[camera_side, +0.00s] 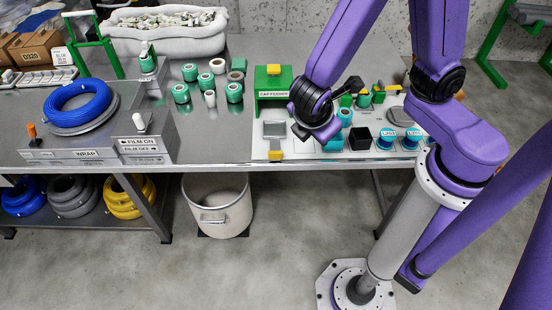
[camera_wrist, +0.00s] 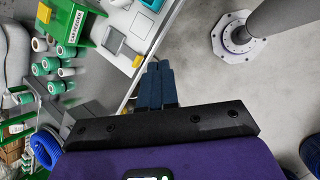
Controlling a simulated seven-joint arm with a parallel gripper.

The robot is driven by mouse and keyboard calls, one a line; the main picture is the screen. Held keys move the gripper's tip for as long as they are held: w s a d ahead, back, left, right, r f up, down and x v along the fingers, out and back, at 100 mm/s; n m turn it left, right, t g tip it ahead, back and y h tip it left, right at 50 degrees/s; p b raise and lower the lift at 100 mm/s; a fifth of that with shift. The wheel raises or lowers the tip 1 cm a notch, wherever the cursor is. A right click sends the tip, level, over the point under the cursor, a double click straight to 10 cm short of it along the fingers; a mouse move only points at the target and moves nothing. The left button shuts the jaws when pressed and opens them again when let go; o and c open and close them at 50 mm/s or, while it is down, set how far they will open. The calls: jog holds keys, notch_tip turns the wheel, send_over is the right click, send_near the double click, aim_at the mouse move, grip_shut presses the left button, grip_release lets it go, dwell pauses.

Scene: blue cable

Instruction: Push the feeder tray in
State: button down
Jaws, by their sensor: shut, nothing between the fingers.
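The cap feeder (camera_side: 272,88) is a green housing with a yellow block on top, standing on a white board at the bench's front. Its feeder tray (camera_side: 274,130), a grey square piece with a yellow handle (camera_side: 275,155), sticks out in front of the housing toward the bench edge. In the wrist view, the green feeder (camera_wrist: 70,24), the grey tray (camera_wrist: 113,41) and the yellow handle (camera_wrist: 137,61) show at upper left. My gripper (camera_wrist: 157,68) is shut and empty, its dark blue fingertips near the handle in the picture; contact is not clear. In the side view my fingertips are hard to make out.
Teal and white spools (camera_side: 218,66) stand left of the feeder. A black bin (camera_side: 360,138) and white-and-blue round items (camera_side: 386,138) are on the board to the right. A white bucket (camera_side: 217,205) stands on the floor below. Floor in front of the bench is mostly clear.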

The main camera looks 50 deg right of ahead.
jog(key=w+a+f+n+t+h, duration=0.3)
jog(key=w+a+f+n, duration=0.15)
jog(key=f, duration=0.45)
jog(key=n+t, duration=0.3)
jog(key=n, duration=0.3)
send_near(275, 135)
jog(key=shift+m, duration=0.25)
jog(key=s+a, duration=0.2)
jog(key=s+a+f, duration=0.1)
jog(key=s+a, duration=0.1)
jog(key=shift+s+a, duration=0.15)
jog(key=shift+s, duration=0.15)
jog(key=shift+w+d, duration=0.45)
jog(key=shift+w, duration=0.05)
jog(key=w+d, duration=0.9)
jog(key=shift+w+d, duration=0.3)
jog(key=shift+d, duration=0.1)
